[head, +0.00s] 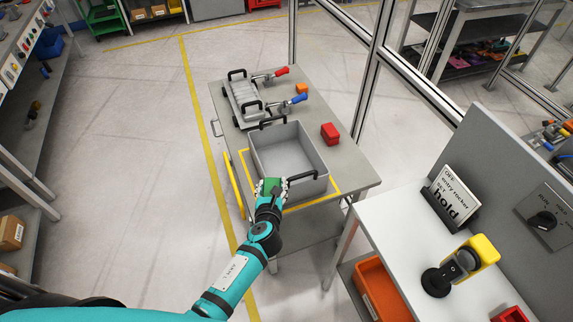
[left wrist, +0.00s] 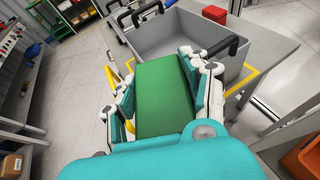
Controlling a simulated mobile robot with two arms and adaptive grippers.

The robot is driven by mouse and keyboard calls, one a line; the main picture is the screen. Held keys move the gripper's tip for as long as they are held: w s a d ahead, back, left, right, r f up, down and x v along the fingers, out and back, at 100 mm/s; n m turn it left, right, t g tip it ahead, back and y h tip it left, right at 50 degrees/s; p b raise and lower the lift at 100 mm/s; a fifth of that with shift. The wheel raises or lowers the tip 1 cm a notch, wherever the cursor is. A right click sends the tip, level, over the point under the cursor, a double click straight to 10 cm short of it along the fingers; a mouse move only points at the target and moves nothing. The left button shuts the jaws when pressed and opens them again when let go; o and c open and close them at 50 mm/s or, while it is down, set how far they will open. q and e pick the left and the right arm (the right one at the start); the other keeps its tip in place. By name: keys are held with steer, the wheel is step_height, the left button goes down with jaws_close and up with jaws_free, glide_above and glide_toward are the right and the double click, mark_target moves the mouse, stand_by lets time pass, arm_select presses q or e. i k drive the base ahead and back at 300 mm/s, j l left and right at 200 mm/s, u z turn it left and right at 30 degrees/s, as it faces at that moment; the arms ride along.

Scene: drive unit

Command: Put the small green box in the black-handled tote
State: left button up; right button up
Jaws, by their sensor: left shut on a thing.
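The small green box (left wrist: 164,92) is held between the fingers of my left gripper (left wrist: 160,85) in the left wrist view. In the head view my left gripper (head: 269,187) is at the near left corner of the tote, with part of the green box (head: 265,185) showing. The grey tote (head: 258,157) with black handles stands on a metal cart, and its inside looks empty. The box appears at or just outside the tote's near wall; its exact height over the rim is hard to tell. My right gripper is not in view.
On the cart (head: 357,174) are a red box (head: 330,132), a small orange block (head: 302,89), a grey fixture (head: 243,100) and red- and blue-handled tools. A white bench (head: 395,240) with a sign and a yellow-headed device stands at right. Frame posts rise behind the cart.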

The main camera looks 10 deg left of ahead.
mark_target(278, 154)
steer(key=i+j, duration=0.15)
steer(key=i, duration=0.3)
steer(key=i+j, duration=0.1)
steer(key=i, duration=0.35)
